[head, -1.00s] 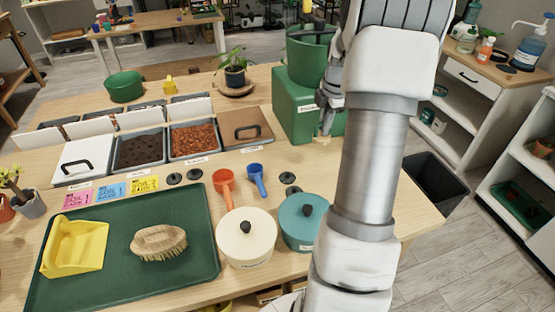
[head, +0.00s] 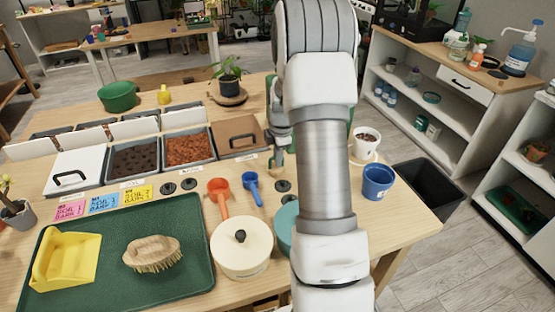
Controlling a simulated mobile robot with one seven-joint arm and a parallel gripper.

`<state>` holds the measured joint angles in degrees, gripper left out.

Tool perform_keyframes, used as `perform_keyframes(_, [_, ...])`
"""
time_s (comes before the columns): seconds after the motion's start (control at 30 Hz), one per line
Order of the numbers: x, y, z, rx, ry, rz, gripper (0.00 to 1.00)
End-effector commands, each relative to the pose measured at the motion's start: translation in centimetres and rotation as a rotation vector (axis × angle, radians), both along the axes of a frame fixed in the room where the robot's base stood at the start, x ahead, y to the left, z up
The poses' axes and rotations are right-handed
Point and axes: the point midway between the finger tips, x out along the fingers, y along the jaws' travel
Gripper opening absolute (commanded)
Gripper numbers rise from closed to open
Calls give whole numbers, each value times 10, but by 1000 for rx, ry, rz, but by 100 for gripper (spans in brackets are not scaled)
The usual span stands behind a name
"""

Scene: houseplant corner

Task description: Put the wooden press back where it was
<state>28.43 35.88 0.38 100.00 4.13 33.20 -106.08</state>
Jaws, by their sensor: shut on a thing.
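My gripper (head: 279,138) hangs over the table just right of the brown-lidded bin, partly hidden by my own arm. It is shut on the wooden press (head: 276,163), of which only a small pale wooden part shows below the fingers. The press is upright as far as I can see. I cannot tell whether its lower end touches the table. The black discs (head: 282,185) lie a little nearer, just below it in the picture.
A brown-lidded bin (head: 234,136) stands close on the left. A blue scoop (head: 252,187), an orange scoop (head: 218,197) and a cream lidded pot (head: 241,250) are nearer. A white pot (head: 364,146) and a blue pot (head: 377,182) stand right of my arm. My arm hides most of the green box behind.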

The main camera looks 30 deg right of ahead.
Motion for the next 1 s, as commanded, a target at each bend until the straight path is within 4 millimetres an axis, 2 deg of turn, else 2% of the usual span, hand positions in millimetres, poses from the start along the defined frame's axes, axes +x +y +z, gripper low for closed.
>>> perform_keyframes(0.03, [0, 0, -6, 1, 1, 0, 0])
perform_keyframes(0.4, [0, 0, -10, -1, -2, 0, 0])
perform_keyframes(0.43, [0, 0, -9, 0, -1, 0, 18])
perform_keyframes(0.57, [0, 0, -9, 0, -1, 1, 41])
perform_keyframes(0.6, [0, 0, -9, 0, -1, 1, 44])
perform_keyframes(0.87, [0, 0, -8, 0, -1, 1, 44])
perform_keyframes(1.0, [0, 0, 0, -1, -3, 1, 44])
